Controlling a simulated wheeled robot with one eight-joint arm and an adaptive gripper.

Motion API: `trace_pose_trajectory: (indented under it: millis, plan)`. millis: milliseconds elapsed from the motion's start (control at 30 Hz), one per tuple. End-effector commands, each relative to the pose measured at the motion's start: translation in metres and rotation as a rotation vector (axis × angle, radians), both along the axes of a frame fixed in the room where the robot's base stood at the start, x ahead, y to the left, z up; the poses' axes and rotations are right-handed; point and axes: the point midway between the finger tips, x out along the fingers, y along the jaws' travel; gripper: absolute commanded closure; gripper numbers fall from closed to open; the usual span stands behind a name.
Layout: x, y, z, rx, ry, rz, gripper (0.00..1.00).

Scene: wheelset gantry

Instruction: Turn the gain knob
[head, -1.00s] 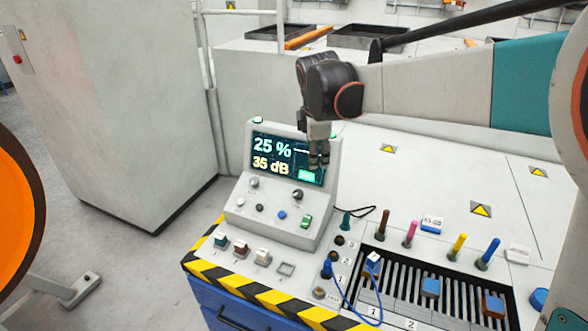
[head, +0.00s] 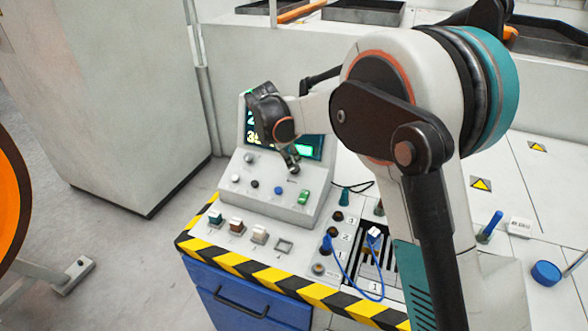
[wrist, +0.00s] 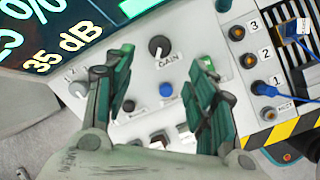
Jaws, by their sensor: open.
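The gain knob (wrist: 159,46) is a round dark knob with a pale pointer line, above the label GAIN in the wrist view. It sits on the sloped face of the grey control console (head: 262,205), below the screen. My gripper (wrist: 168,78) is open and empty, with its two green-padded fingers on either side of the line toward the knob. The knob shows beyond the fingertips, between them, and looks untouched. In the head view my gripper (head: 291,160) hangs in front of the console's right side, hiding the gain knob. The screen (wrist: 60,30) reads 35 dB.
A blue button (wrist: 166,90) and a green switch (head: 303,196) sit close below the knob. Numbered sockets with a blue cable (head: 334,262) lie to the right. A second knob (head: 249,158) is at the left.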

Motion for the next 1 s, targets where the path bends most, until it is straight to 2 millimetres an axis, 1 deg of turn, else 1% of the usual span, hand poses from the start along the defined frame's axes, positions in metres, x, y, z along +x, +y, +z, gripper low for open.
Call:
trace_pose_trajectory:
  millis: [33,200,300,433,633,933,967,1000]
  plan:
    - [0.005,-0.002,-0.013,0.0,0.0,-0.001,0.49]
    - [0.019,-0.008,-0.043,0.002,0.0,0.0,0.49]
    - [0.026,-0.012,-0.059,0.001,-0.001,-0.001,0.49]
    - [0.034,-0.015,-0.074,0.001,-0.001,-0.001,0.49]
    - [0.04,-0.017,-0.085,0.001,0.0,0.001,0.49]
    - [0.04,-0.018,-0.086,0.001,0.0,0.001,0.49]
    - [0.04,-0.018,-0.086,0.001,0.0,0.001,0.53]
    - [0.04,-0.018,-0.086,0.001,0.0,0.001,0.62]
